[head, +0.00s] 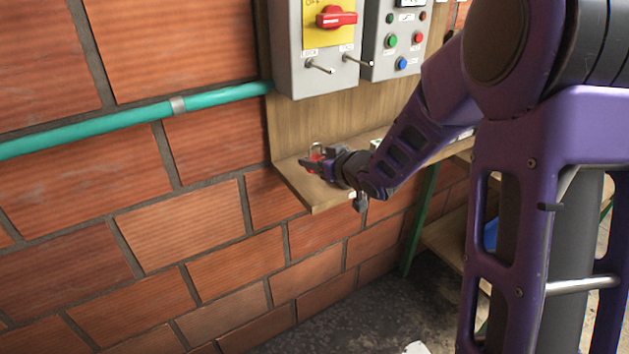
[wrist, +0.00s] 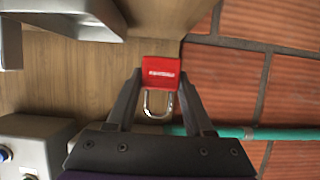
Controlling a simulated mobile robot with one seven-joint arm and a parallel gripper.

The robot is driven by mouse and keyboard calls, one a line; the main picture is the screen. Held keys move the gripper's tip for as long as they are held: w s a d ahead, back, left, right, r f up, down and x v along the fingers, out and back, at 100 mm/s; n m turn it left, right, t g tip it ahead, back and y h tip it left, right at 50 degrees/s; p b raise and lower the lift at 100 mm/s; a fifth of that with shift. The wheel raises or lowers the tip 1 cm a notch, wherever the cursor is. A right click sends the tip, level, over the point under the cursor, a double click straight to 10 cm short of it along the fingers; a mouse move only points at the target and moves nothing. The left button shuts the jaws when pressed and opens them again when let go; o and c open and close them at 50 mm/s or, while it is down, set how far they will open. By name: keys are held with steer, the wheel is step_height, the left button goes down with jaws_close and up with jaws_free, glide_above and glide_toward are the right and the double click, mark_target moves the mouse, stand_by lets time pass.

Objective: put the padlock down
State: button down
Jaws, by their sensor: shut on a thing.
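The padlock (head: 316,159) has a red body and a bare metal shackle. My gripper (head: 314,165) is shut on it, above the left end of a wooden shelf (head: 312,196). In the wrist view the red body of the padlock (wrist: 160,75) sits between the two dark fingertips of my gripper (wrist: 160,80), with its shackle towards the palm. Whether the padlock touches the shelf cannot be told.
A grey box with a red rotary switch (head: 337,17) and a button panel (head: 398,40) hang on the wooden backboard above the shelf. A green pipe (head: 140,117) runs along the brick wall. The shelf's left end looks clear around my gripper.

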mark_target(317, 188)
steer(key=shift+f+b, duration=0.35)
steer(key=shift+f, duration=2.05)
steer(key=shift+f, duration=0.15)
steer(key=shift+c, duration=1.4)
jaws_free()
steer(key=shift+s+d+r, duration=0.1)
steer(key=shift+r, duration=0.2)
steer(key=p+v, duration=0.1)
steer(key=v, duration=1)
steer(key=shift+s+d, duration=0.2)
steer(key=shift+s, duration=0.05)
